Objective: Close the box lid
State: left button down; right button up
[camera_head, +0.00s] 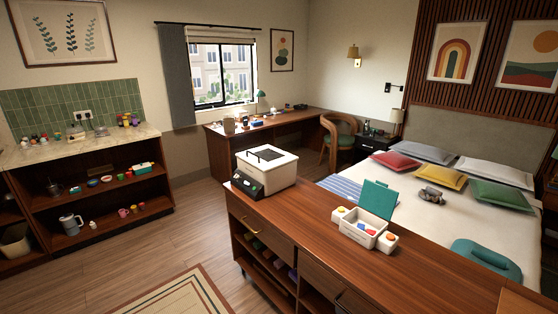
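A small white box (379,240) stands on the wooden cabinet top, right of the picture's middle. Its teal lid (378,198) is open and stands up, tilted, at the far side of the box. Small coloured pieces, blue and red among them, show inside. White side parts with a yellow piece (340,210) and an orange-red piece (390,237) sit at its left and right ends. Neither of my grippers is in view.
A white appliance (266,174) with a dark front panel stands left on the wooden cabinet top (310,208). The bed (440,212) lies behind the cabinet, with a teal item (486,258) near its front edge. The cabinet top is clear between appliance and box.

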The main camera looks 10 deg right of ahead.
aim_at(375, 198)
jog(key=i+z, duration=0.1)
jog(key=z, duration=0.35)
jog(key=i+j+z, duration=0.1)
jog(key=z, duration=0.3)
jog(key=i+j+z, duration=0.15)
jog(key=i+j, duration=0.15)
jog(key=i+j+z, duration=0.3)
jog(key=i+j, duration=0.15)
jog(key=j, duration=0.25)
jog(key=i+j+z, duration=0.15)
jog(key=j, duration=0.25)
jog(key=i+j+z, duration=0.15)
jog(key=i+j, duration=0.25)
jog(key=j, duration=0.4)
jog(key=i, duration=0.05)
